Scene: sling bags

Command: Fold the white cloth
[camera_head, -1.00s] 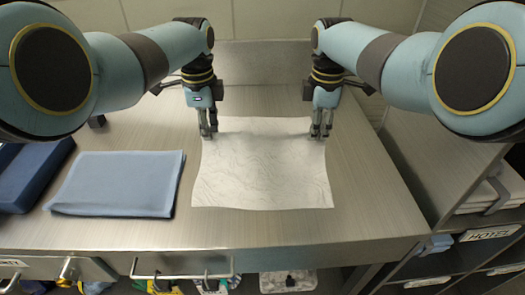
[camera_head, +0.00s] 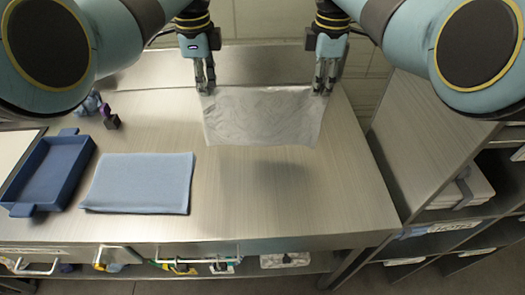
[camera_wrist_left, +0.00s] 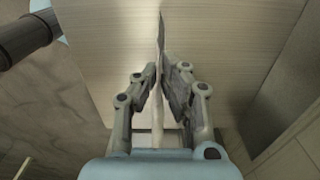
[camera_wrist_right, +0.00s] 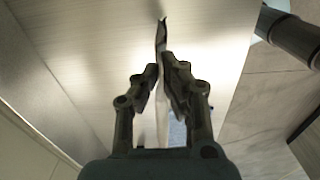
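The white cloth (camera_head: 262,118) hangs between my two grippers above the table in the head view, its lower edge raised off the surface with a shadow below. My left gripper (camera_head: 206,88) is shut on its upper left corner. In the left wrist view the cloth (camera_wrist_left: 158,98) shows as a thin edge between the fingers (camera_wrist_left: 160,82). My right gripper (camera_head: 322,90) is shut on its upper right corner. In the right wrist view the cloth (camera_wrist_right: 161,90) runs edge-on between the fingers (camera_wrist_right: 162,75).
A folded blue cloth (camera_head: 138,183) lies on the table (camera_head: 290,215) at the left. A dark blue tray (camera_head: 45,172) stands left of it, with a small dark purple item (camera_head: 111,121) behind. The table's front middle and right are clear. Shelves (camera_head: 465,215) stand at the right.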

